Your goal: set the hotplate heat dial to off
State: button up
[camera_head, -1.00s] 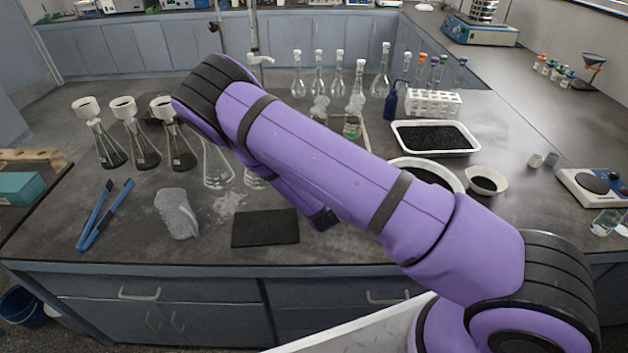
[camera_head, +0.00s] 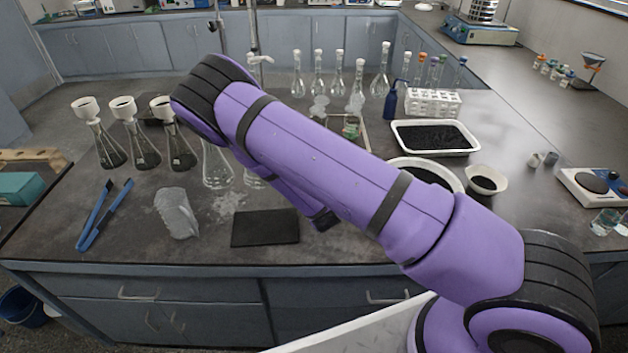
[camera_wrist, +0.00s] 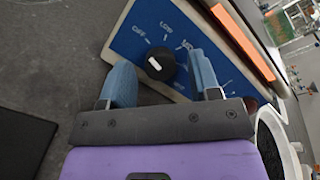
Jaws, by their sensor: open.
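In the wrist view, the hotplate's blue control panel (camera_wrist: 130,42) has white printed labels, with OFF, LOW and part of MED readable. The black round heat dial (camera_wrist: 160,64) sits on this panel with a short white mark on its face. The mark lies toward the left of the knob; I cannot tell exactly which label it points to. My gripper (camera_wrist: 161,60) is open, its two blue fingers on either side of the dial, with gaps visible between fingers and knob. In the head view my arm hides the gripper and this dial.
An orange slab (camera_wrist: 243,40) runs beside the panel, and a white round rim (camera_wrist: 280,140) is close on the right. In the head view, a black mat (camera_head: 265,228), flasks (camera_head: 180,150) and a tray of dark grains (camera_head: 435,137) surround my arm.

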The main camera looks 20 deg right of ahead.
jog(key=v, duration=1)
jog(key=shift+s+r, duration=0.1)
jog(key=shift+s, duration=0.2)
jog(key=s+d+r+m+g+h, duration=0.2)
jog(key=d+r+m+g+h, duration=0.3)
jog(key=r+m, duration=0.55)
jog(key=s+d+r+m+g+h, duration=0.1)
jog(key=d+r+m+g+h, duration=0.2)
jog(key=d+r+m+h, duration=0.6)
jog(key=s+d+r+m+g+y, duration=0.2)
jog(key=s+r+m+g+y, duration=0.7)
jog(key=s+r+m, duration=0.7)
jog(key=s+a+r+m+t+y, duration=0.7)
jog(key=a+m, duration=0.1)
jog(key=shift+s+r+y, duration=0.2)
jog(key=shift+s+y, duration=0.15)
jog(key=shift+y, duration=0.05)
jog(key=shift+w+d, duration=0.1)
